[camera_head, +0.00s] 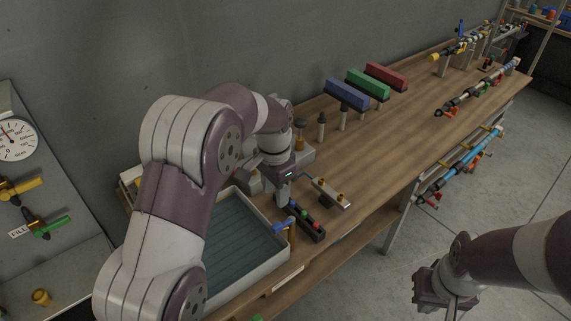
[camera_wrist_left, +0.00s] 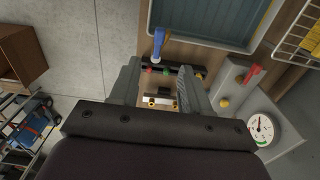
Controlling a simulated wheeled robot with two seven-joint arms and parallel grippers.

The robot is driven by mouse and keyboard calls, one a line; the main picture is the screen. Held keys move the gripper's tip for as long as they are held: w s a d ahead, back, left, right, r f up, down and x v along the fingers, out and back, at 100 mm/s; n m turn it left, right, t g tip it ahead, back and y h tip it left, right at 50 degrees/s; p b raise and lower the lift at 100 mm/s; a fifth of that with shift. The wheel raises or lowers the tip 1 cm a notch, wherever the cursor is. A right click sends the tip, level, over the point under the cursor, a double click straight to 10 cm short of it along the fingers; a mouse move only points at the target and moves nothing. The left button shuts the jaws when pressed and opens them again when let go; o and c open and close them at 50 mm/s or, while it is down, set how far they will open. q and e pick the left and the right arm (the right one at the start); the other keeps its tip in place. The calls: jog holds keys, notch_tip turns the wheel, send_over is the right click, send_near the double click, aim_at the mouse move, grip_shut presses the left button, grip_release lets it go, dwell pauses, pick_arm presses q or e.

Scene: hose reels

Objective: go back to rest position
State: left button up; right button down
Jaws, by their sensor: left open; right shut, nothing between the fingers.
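My left gripper (camera_head: 284,193) hangs over the wooden workbench (camera_head: 390,125), right of the blue-lined tray; my left arm hides part of the tray. In the left wrist view the left gripper (camera_wrist_left: 160,88) is open and empty, its two fingers apart. Beyond and below the fingers lies a dark strip (camera_wrist_left: 172,67) with coloured knobs, and a small plate with brass fittings (camera_wrist_left: 160,100) shows in the gap. My right gripper (camera_head: 446,306) is shut and empty, out over the floor in front of the bench; its tips are near the bottom edge of the head view.
The tray (camera_head: 276,240) stands at the near left of the bench. A metal plate with brass knobs (camera_head: 331,194) and a dark strip (camera_head: 306,222) lie close to the left gripper. Blue (camera_head: 347,94), green (camera_head: 368,84) and red (camera_head: 387,76) blocks stand along the wall.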

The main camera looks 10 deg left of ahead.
pick_arm(q)
jog(key=s+a+f+n+b, duration=0.1)
jog(key=s+f+n, duration=0.1)
jog(key=s, duration=0.7)
jog(key=s+a+f+n+t+b, duration=0.1)
jog(key=s+n, duration=0.4)
jog(key=s, duration=0.5)
notch_tip(320, 180, down, 2)
jog(key=shift+a+f+n+b, duration=0.2)
jog(key=shift+a+n+b, duration=0.15)
jog(key=shift+b, duration=0.35)
jog(key=shift+w, duration=0.1)
